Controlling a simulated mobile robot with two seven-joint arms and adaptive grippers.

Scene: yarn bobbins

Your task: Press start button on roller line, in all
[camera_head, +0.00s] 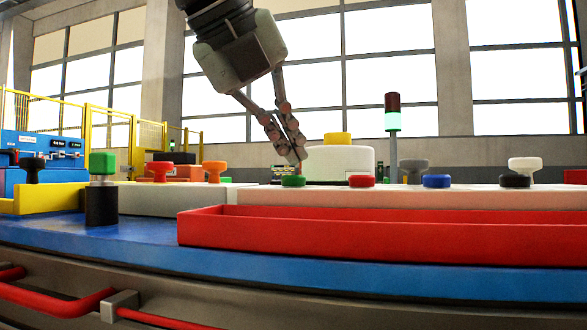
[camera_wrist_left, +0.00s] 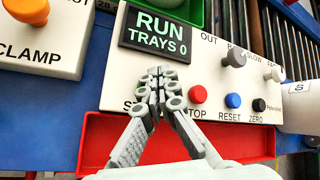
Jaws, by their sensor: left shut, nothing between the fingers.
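The green start button (camera_head: 293,181) sits on the pale control panel (camera_head: 330,196) of the roller line. My left gripper (camera_head: 299,164) is shut and empty, pointing down with its fingertips just above or at the green button; I cannot tell whether they touch. In the left wrist view the fingers (camera_wrist_left: 160,78) cover the spot by the partly hidden "ST" label, so the button is hidden there. The panel's display (camera_wrist_left: 158,32) reads "RUN TRAYS 0". A red stop button (camera_wrist_left: 198,94) and a blue reset button (camera_wrist_left: 233,100) sit to its right. My right gripper is not in view.
A red tray (camera_head: 400,240) lies in front of the panel on the blue table. A black zero button (camera_wrist_left: 259,105) and several knobs are on the panel.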

